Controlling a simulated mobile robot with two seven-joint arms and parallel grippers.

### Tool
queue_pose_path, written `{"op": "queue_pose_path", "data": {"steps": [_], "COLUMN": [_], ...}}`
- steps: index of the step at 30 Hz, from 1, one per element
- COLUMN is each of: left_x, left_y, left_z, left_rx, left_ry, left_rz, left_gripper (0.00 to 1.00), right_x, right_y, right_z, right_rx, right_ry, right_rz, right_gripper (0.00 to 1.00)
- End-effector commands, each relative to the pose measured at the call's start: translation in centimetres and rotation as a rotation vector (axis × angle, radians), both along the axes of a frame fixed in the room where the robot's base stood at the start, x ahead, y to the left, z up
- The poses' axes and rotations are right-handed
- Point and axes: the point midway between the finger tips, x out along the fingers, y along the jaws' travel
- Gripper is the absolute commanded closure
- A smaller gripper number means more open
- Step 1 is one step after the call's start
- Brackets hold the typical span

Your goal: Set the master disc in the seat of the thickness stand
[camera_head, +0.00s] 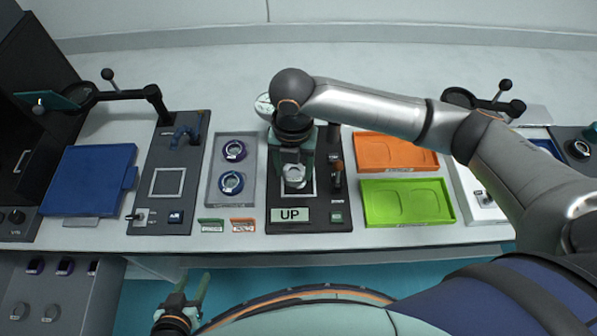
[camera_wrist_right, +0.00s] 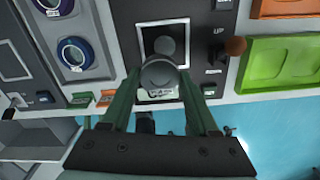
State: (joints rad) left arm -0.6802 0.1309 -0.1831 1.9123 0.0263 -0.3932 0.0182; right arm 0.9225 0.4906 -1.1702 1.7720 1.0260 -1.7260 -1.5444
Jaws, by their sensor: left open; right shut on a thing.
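The thickness stand (camera_head: 278,202) is a dark base with a dial, a lever and an "UP" sign, at the middle of the table. A white-outlined square (camera_wrist_right: 142,38) is marked on it, with a dark round part inside, possibly the seat. My right gripper (camera_head: 294,172) points down over the stand, shut on a small grey disc (camera_head: 294,182), likely the master disc. In the right wrist view the disc (camera_wrist_right: 159,74) is between the green fingers (camera_wrist_right: 160,88), over the square's front edge. I cannot tell its height above the base. My left gripper (camera_head: 187,296) is open and empty, low before the table.
A grey tray (camera_head: 232,208) with two dark-ringed round pieces lies left of the stand. Orange (camera_head: 398,164) and green (camera_head: 440,216) trays lie to the right. Another dark station (camera_head: 157,210) and a blue tray (camera_head: 85,175) are further left. Small green and orange labels lie in front.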

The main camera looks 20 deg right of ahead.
Motion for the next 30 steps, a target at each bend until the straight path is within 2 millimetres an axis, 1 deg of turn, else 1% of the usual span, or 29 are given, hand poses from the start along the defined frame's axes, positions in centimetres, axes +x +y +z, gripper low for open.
{"op": "queue_pose_path", "data": {"steps": [1, 7, 9, 12, 15, 24, 30], "left_x": [0.0, 0.0, 0.0, 0.0, 0.0, 0.0, 0.1], "left_y": [0.0, -0.1, -0.1, -0.1, -0.1, -0.1, -0.1], "left_z": [0.0, -0.1, -0.1, 0.1, 0.2, 0.2, 0.2], "left_rx": [-0.001, 0.0, -0.001, -0.001, -0.001, -0.002, -0.002], "left_ry": [0.0, 0.001, 0.0, 0.0, 0.0, -0.001, -0.002], "left_rz": [-0.001, -0.001, -0.001, -0.001, -0.001, -0.001, -0.001], "left_gripper": [0.5, 0.5, 0.5, 0.5, 0.5, 0.5, 0.5], "right_x": [0.4, 1.1, 1.5, 1.4, 1.4, 1.4, 1.4], "right_y": [-0.4, -1.1, -1.6, -1.5, -1.4, -1.4, -1.4], "right_z": [-0.6, -1.8, -2.7, -4.2, -5.2, -5.4, -6.0], "right_rx": [-0.001, 0.0, -0.002, 0.0, 0.0, 0.0, 0.0], "right_ry": [0.0, -0.001, 0.0, 0.001, 0.0, -0.002, -0.001], "right_rz": [-0.002, -0.001, -0.003, 0.0, 0.001, 0.002, 0.001], "right_gripper": [1.0, 1.0, 1.0, 1.0, 1.0, 1.0, 1.0]}}
